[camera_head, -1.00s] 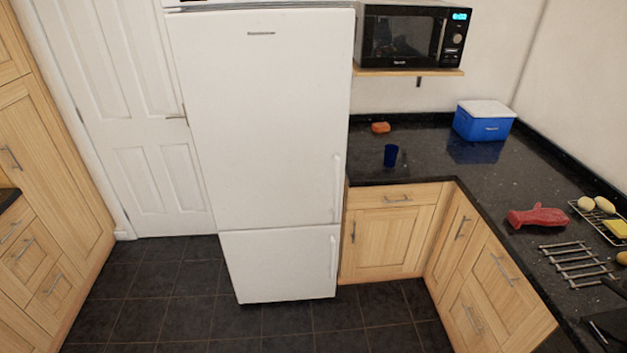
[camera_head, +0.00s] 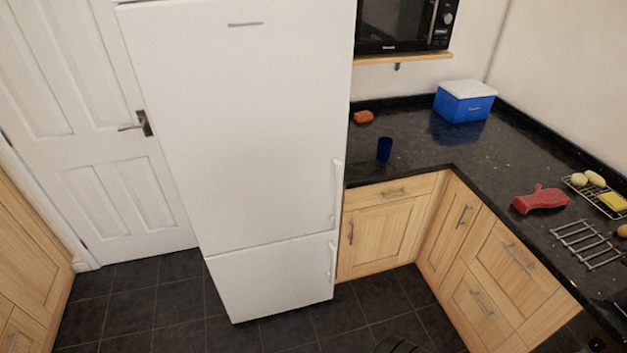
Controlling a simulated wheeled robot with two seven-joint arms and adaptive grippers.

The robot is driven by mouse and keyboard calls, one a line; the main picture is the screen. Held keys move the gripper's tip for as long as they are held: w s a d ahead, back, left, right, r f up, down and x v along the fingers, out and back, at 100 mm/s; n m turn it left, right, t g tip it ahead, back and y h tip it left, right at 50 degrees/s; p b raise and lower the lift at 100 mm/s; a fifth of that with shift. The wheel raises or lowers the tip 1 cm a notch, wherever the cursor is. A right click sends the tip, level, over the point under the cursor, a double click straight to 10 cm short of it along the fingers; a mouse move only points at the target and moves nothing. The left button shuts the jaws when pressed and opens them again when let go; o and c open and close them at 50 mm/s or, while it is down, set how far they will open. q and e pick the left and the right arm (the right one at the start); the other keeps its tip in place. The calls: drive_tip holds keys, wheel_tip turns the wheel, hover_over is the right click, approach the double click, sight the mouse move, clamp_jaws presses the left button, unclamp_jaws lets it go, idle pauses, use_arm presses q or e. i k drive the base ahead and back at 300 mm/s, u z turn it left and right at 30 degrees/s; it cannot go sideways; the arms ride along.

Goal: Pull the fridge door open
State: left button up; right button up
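The white fridge (camera_head: 240,130) stands left of centre in the head view. Its tall upper door is shut, with a vertical white handle (camera_head: 337,193) along the right edge. A smaller lower door (camera_head: 270,278) is also shut and has its own handle (camera_head: 331,262) on the right side. Neither gripper shows in the head view. A dark rounded piece at the bottom edge may be part of my own body; I cannot tell.
The black counter (camera_head: 425,155) with wooden cabinets (camera_head: 383,238) adjoins the fridge's right side. A blue cup (camera_head: 384,149), a cooler box (camera_head: 465,101) and a red mitt (camera_head: 541,199) sit on it. A microwave (camera_head: 405,24) is above. Dark floor tiles (camera_head: 130,306) lie clear in front.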

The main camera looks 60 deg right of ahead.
sight(247, 102)
drive_tip(key=z, duration=0.35)
drive_tip(key=i, duration=0.75)
drive_tip(key=z, duration=0.65)
